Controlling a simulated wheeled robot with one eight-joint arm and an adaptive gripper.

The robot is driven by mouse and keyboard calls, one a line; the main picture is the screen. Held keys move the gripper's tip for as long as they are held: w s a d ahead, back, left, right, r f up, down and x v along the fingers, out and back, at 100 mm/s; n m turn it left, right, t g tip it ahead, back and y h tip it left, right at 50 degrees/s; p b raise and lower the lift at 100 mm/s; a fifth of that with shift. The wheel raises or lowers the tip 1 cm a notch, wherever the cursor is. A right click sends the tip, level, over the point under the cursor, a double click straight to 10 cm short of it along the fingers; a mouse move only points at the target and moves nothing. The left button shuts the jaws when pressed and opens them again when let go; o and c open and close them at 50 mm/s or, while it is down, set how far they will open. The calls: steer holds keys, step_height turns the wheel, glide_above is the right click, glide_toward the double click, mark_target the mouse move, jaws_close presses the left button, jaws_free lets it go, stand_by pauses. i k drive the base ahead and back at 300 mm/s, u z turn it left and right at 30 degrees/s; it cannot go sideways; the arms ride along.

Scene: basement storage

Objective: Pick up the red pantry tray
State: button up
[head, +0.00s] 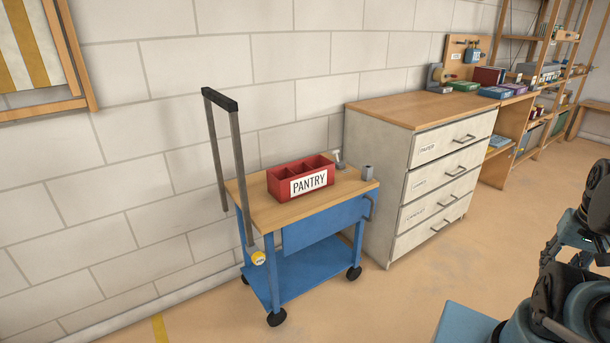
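The red pantry tray (284,174) sits on the wooden top of a blue wheeled cart (249,209). It is divided into compartments, and a white "PANTRY" label (309,182) is on its front. I see no contents in it. Parts of my own body show at the lower right, well apart from the cart. My gripper's fingertips cannot be made out in this view.
The cart has a tall handle (238,150) on its left. A drawer cabinet (387,183) stands close on the right. Open floor (390,300) lies in front.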

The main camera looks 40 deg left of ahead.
mark_target(291, 181)
steer(key=u, duration=0.55)
steer(key=i, duration=1)
steer(key=u, duration=0.7)
